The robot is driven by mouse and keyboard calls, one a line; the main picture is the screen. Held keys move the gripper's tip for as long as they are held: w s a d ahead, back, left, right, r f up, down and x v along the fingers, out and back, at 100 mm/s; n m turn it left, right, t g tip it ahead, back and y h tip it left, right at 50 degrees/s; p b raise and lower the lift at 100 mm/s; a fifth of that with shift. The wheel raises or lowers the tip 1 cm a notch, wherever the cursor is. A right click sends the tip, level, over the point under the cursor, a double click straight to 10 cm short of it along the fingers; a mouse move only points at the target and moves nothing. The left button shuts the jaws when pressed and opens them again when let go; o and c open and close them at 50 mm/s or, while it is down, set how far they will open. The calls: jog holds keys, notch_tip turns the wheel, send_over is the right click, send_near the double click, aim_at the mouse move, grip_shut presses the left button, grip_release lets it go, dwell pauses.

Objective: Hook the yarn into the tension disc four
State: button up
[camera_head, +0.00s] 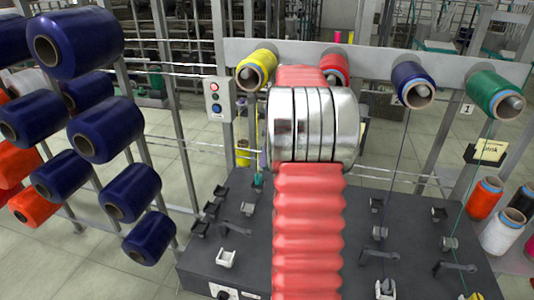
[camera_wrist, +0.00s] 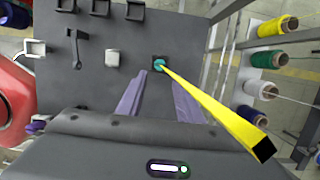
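In the wrist view my gripper (camera_wrist: 159,78) has two purple-grey fingers standing apart, with nothing seen clamped between them. A small teal fitting (camera_wrist: 160,63) on a dark square base lies just beyond the fingertips on the grey panel. The yellow yarn (camera_wrist: 215,108) shows as a thick straight band from this fitting toward the lower right, crossing in front of the right finger. Its near end is dark. In the head view, the teal fitting (camera_head: 258,181) shows left of my red arm. My arm hides the panel's middle. I cannot tell which fitting is disc four.
The dark panel (camera_head: 190,262) carries several small metal guides and levers. Yellow (camera_head: 256,68), red, navy (camera_head: 413,84) and green (camera_head: 496,94) bobbins sit on the rail above. Navy spools (camera_head: 105,130) fill a rack at left. A control box (camera_head: 219,99) stands beside the frame.

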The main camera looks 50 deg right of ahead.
aim_at(260, 175)
jog(key=shift+f, duration=0.15)
jog(key=shift+x, duration=4.35)
grip_shut()
jog(key=shift+w+a+v, duration=0.1)
jog(key=shift+w+v, duration=0.05)
jog(key=shift+v, duration=0.6)
jog(key=shift+w+a+v, duration=0.1)
jog(key=shift+w+v, duration=0.05)
jog(key=shift+v, duration=0.6)
jog(key=shift+w+a+v, duration=0.1)
jog(key=shift+w+v, duration=0.05)
jog(key=shift+v, duration=0.6)
